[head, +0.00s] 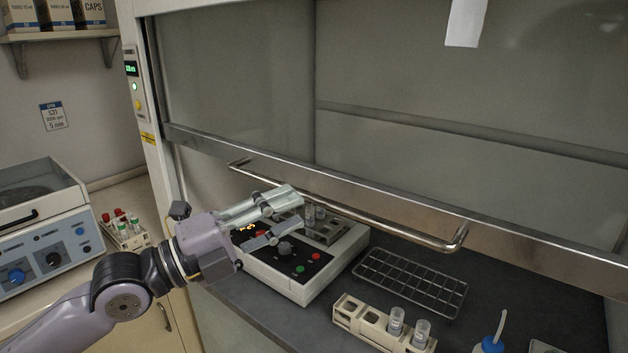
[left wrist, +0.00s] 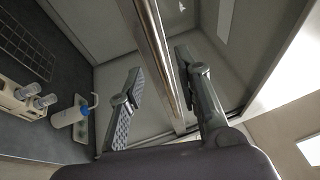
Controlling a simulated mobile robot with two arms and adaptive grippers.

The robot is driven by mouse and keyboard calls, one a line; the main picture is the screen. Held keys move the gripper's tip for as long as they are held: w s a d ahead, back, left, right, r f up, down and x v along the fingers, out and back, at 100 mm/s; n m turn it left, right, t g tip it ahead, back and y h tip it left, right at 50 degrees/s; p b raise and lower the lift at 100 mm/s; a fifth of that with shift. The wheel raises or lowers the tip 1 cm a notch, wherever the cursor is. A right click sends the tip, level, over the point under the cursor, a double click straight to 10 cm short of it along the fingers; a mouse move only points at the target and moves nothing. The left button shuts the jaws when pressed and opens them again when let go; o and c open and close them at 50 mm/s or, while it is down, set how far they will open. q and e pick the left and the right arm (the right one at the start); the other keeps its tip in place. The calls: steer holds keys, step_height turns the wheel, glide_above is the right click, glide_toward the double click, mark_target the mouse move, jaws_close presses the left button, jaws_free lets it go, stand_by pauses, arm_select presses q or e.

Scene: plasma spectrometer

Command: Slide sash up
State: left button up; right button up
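The fume hood sash (head: 235,90) is a large glass pane with a metal bottom rail (head: 520,246). A long bar handle (head: 375,222) runs along the front of the rail. The sash's lower edge is above the worktop, with an open gap below it. My left gripper (head: 297,209) is open, with its fingers close to the left half of the handle. In the left wrist view, a metal bar (left wrist: 160,60) runs between the two spread fingers (left wrist: 158,82); I cannot tell whether they touch it. My right gripper is not in view.
Under the sash are a control-panel device (head: 300,283), a wire rack (head: 412,282), a vial rack (head: 365,322) and a wash bottle (head: 490,344). A centrifuge (head: 40,245) and a tube rack (head: 125,236) stand on the left counter. The hood's side post (head: 150,115) rises near my arm.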

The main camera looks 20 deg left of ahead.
mark_target(311, 202)
arm_select(q)
steer(key=x, duration=0.1)
steer(key=p+x, duration=0.2)
steer(key=shift+w+d+r, duration=0.1)
steer(key=shift+r, duration=0.2)
steer(key=shift+p+x, duration=0.55)
steer(key=shift+x, duration=0.45)
steer(key=shift+f, duration=0.25)
steer(key=shift+c, duration=0.5)
jaws_close()
